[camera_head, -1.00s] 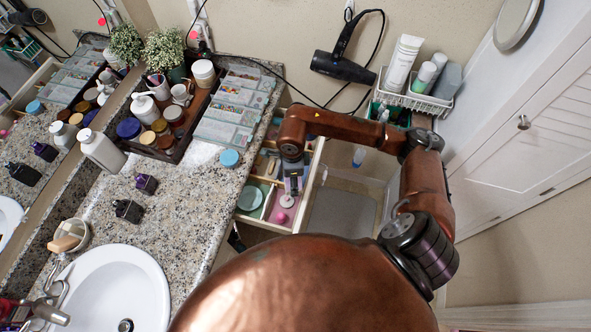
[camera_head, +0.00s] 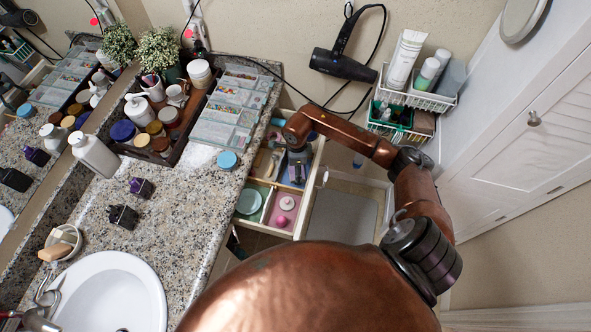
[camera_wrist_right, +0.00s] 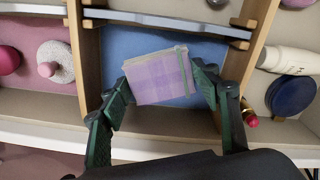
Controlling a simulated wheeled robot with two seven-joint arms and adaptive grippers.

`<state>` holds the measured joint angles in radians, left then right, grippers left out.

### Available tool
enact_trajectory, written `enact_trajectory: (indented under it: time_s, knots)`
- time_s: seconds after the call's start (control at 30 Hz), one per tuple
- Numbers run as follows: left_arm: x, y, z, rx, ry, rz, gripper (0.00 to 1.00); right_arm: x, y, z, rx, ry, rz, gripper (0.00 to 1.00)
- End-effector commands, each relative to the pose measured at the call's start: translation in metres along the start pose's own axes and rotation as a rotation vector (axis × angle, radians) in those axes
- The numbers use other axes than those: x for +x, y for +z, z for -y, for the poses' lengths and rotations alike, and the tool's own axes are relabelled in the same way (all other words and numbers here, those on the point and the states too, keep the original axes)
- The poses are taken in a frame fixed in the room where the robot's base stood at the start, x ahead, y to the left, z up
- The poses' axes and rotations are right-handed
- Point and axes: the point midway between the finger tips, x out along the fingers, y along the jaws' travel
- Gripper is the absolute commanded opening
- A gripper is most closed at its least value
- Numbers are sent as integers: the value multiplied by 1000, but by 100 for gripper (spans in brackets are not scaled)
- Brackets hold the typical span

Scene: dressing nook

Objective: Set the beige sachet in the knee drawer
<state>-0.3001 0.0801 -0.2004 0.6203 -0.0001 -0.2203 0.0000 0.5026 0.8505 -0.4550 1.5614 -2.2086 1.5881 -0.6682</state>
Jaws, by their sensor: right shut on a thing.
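My right gripper (camera_head: 298,178) is inside the open drawer (camera_head: 267,227) under the counter. In the right wrist view its green-padded fingers (camera_wrist_right: 165,95) are shut on a lilac plaid sachet (camera_wrist_right: 160,78) with a greenish band near one edge. The sachet looks purple rather than beige there. It is over or in the blue-lined compartment (camera_wrist_right: 125,42); I cannot tell whether it touches the floor. In the head view the gripper hides it. My left gripper is not in view.
A pink-lined compartment beside it holds a white round piece (camera_head: 287,203) and a pink ball (camera_head: 282,221). A green-lined one holds a pale dish (camera_head: 249,202). In the wrist view, a dark blue round item (camera_wrist_right: 291,95) and a white bottle (camera_wrist_right: 288,60) lie right of the divider.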

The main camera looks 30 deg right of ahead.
Motion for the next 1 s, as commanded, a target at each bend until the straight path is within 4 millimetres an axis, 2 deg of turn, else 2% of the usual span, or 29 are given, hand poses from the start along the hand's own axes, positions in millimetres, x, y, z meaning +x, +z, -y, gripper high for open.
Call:
enact_trajectory:
  time_s: [0.37,0.4,0.63,0.87,1.0]
  knots:
    - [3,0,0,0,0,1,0,5,0,1,0,-2,0,43]
    - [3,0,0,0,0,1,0,5,0,1,0,-2,0,58]
    - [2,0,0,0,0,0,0,4,0,1,1,-2,1,74]
    - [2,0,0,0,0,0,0,4,0,1,1,-2,1,75]
    - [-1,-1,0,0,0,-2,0,-2,0,1,1,-4,2,75]
